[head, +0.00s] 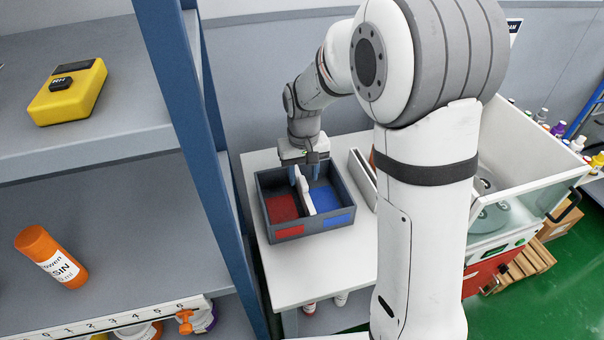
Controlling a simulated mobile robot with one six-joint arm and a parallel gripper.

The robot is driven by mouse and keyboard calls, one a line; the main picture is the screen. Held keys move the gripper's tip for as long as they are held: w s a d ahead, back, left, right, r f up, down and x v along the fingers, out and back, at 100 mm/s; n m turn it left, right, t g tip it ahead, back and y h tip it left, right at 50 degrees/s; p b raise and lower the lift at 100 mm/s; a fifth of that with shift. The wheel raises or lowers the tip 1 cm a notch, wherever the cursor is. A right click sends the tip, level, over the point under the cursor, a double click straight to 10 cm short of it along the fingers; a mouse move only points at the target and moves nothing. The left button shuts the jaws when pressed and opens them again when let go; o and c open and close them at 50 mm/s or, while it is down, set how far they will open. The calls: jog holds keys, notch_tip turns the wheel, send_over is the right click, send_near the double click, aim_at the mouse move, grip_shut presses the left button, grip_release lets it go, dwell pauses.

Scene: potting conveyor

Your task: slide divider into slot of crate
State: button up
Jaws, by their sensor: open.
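The crate (324,232) is a dark grey open box on the white table, with a red floor on its left side and a blue floor on its right. The white divider (307,197) stands in the middle of the crate between the red and blue sides. The fingers are open. Whether they touch the divider, and how deep the divider sits in the slot, cannot be told from this view.
The white table (330,268) has bare room in front of the crate. A grey and white panel-like object (362,178) stands right of the crate, partly behind my arm. A blue shelf post (190,110) rises close on the left. Shelves hold a yellow device (68,92) and an orange bottle (52,257).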

notch_tip(320, 180, up, 7)
jog(key=shift+r, duration=0.2)
dwell(0.6)
